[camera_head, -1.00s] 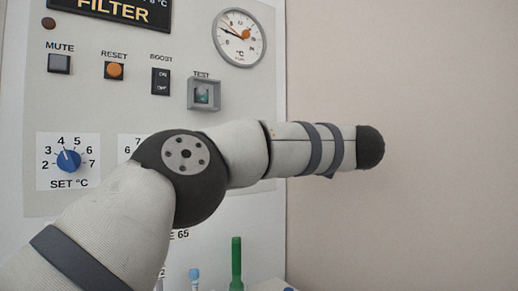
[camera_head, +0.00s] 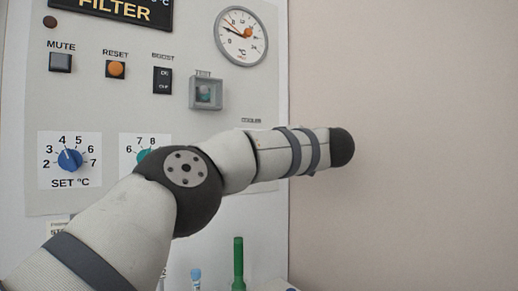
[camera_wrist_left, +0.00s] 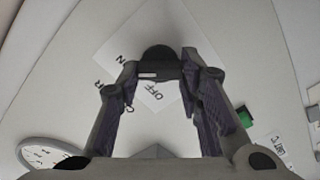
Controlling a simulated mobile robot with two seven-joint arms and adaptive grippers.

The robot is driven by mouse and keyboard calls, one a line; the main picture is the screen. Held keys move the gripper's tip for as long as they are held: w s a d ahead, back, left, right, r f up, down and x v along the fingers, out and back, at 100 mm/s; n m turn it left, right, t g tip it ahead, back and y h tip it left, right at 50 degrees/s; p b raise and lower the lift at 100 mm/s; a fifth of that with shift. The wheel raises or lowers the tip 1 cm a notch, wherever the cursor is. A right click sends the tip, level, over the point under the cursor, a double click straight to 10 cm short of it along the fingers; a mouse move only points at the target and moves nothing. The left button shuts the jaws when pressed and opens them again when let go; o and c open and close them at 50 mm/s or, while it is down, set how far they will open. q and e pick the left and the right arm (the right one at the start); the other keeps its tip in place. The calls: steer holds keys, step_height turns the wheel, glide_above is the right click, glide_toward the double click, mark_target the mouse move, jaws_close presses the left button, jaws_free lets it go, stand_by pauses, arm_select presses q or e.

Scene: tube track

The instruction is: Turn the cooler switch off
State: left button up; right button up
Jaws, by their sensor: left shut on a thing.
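The cooler switch (camera_wrist_left: 160,52) shows in the left wrist view as a dark round knob with a pale mark on its near side, over a white plate (camera_wrist_left: 110,50). Lettering on the plate reads ON and OFF. I cannot tell for sure which word the mark points to. My left gripper (camera_wrist_left: 161,70) has its two fingers on either side of the knob and is shut on it. In the head view my left arm hides the switch and gripper; only the small COOLER label (camera_head: 251,121) shows above the arm. My right gripper is in neither view.
The panel (camera_head: 110,110) also carries a MUTE button (camera_head: 60,62), a RESET button (camera_head: 115,69), a BOOST rocker (camera_head: 162,81), a boxed TEST button (camera_head: 206,93), a blue dial (camera_head: 69,159) and a gauge (camera_head: 241,36). A green tube (camera_head: 238,262) stands below.

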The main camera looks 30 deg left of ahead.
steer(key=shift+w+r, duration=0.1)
arm_select(q)
steer(key=shift+f+n+p, duration=0.1)
steer(key=shift+n+p, duration=0.8)
steer(key=shift+n, duration=7)
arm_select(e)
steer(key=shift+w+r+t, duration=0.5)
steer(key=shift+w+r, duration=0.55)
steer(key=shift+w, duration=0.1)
arm_select(q)
steer(key=o, duration=1.2)
steer(key=shift+c, duration=0.2)
steer(key=shift+d, duration=0.1)
